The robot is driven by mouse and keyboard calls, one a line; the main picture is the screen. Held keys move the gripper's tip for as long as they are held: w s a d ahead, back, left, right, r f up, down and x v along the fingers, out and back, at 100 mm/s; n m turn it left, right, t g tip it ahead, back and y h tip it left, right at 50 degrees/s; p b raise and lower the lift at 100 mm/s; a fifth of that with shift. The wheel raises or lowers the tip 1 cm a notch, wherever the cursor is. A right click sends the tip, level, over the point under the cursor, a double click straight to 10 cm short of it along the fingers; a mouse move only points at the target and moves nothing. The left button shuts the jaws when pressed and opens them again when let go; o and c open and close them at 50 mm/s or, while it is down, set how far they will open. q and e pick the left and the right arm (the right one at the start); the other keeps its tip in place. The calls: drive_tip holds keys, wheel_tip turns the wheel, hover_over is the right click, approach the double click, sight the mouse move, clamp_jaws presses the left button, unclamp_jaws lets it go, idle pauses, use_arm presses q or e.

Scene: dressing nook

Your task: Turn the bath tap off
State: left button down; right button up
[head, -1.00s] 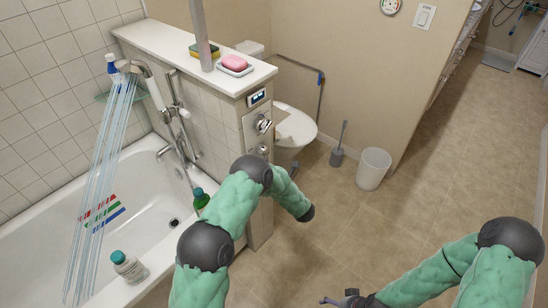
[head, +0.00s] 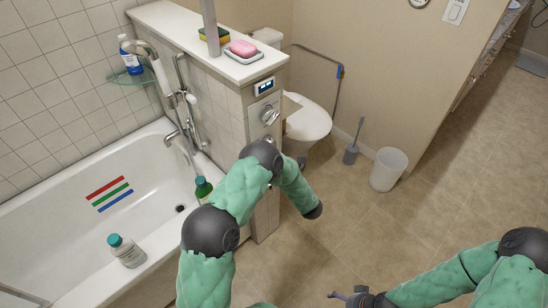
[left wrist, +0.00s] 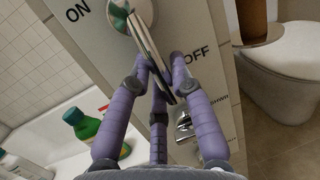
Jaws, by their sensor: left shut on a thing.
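The tap's metal lever (left wrist: 147,48) shows in the left wrist view, on a grey panel between the words ON and OFF, lying close to OFF. My left gripper (left wrist: 158,88) has its purple fingers shut around the lever's lower part. In the head view my left arm hides this gripper. A round metal control (head: 269,115) shows on the end of the half wall there. No water falls from the shower head (head: 143,50) over the bathtub (head: 70,208). My right gripper (head: 350,298) is at the bottom edge, partly cut off, and its opening is unclear.
A green bottle (head: 203,188) and a white bottle (head: 125,250) stand on the tub's edge. A second metal control (left wrist: 184,124) sits below the lever. The toilet (head: 309,122), brush (head: 352,152) and bin (head: 388,169) are beyond my left arm.

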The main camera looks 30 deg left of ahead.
use_arm(q)
drive_tip(key=c, duration=1.1)
unclamp_jaws()
drive_tip(key=shift+w, duration=0.1)
drive_tip(key=shift+d, duration=0.1)
drive_tip(key=v, duration=1.2)
